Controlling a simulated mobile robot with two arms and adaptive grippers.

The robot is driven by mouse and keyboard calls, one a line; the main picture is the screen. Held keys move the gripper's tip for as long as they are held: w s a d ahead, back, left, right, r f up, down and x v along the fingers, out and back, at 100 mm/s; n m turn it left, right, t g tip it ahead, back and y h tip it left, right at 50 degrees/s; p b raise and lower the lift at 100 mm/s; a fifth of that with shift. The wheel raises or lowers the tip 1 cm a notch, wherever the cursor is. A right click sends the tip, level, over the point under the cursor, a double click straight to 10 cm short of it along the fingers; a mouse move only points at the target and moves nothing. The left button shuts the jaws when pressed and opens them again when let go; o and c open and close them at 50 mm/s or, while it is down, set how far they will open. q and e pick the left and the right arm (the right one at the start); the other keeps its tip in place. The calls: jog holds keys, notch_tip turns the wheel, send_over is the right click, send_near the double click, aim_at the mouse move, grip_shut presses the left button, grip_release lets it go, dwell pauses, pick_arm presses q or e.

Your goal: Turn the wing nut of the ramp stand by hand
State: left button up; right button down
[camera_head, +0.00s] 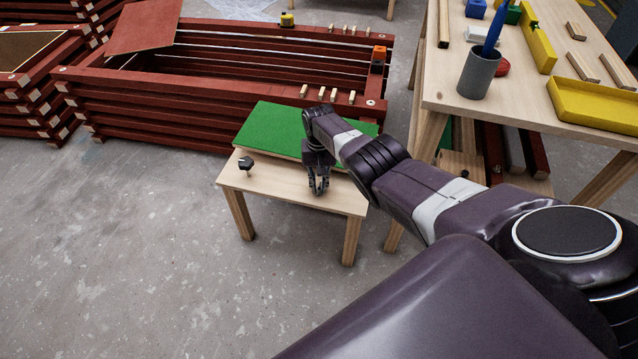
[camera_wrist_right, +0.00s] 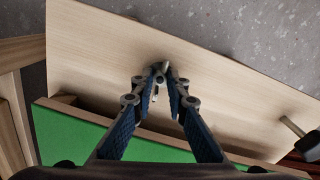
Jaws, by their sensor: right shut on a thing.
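The ramp stand is a low wooden table (camera_head: 278,186) with a green board (camera_head: 270,128) tilted on its back part. My right gripper (camera_head: 319,189) points down at the stand's bare front strip, right of its middle. In the right wrist view its fingertips (camera_wrist_right: 161,76) are closed together on a small grey metal piece (camera_wrist_right: 160,78), which appears to be the wing nut. The fingers hide most of it, so its angle cannot be told. A black knob (camera_head: 246,163) stands apart at the stand's left end; it also shows in the right wrist view (camera_wrist_right: 308,146). My left gripper is out of view.
A red batten frame (camera_head: 150,110) with small wooden blocks on its rail stands behind the stand. A workbench (camera_head: 440,90) on the right holds a grey cup (camera_head: 478,75) and a yellow tray (camera_head: 597,106). The concrete floor (camera_head: 120,250) is clear at front left.

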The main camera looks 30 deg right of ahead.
aim_at(319, 189)
jog(key=c, duration=1.9)
grip_release()
jog(key=shift+w+r, duration=0.1)
jog(key=shift+r, duration=0.05)
notch_tip(319, 189, up, 12)
